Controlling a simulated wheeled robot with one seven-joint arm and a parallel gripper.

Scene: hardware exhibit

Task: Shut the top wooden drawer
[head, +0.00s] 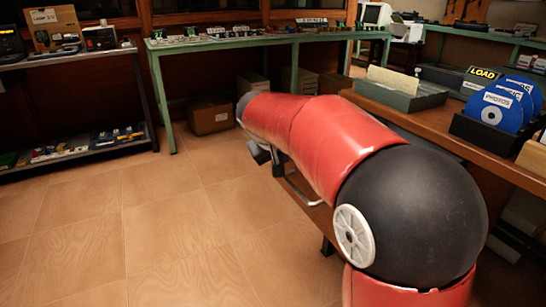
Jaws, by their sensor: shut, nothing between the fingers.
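A wooden drawer front (319,212) with a silver bar handle (297,191) shows below my red arm, under the desk on the right. My arm hides most of the drawer, so I cannot tell how far it stands out. My gripper (261,154) shows only partly at the far end of my arm, just left of and beyond the handle. It is shut and empty. I cannot tell whether it touches the drawer.
The wooden desktop (430,122) on the right bears a grey card tray (401,96) and a dark holder of blue discs (497,110). A green-framed table (240,40) stands at the back, with a cardboard box (211,117) below. The tiled floor at left is clear.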

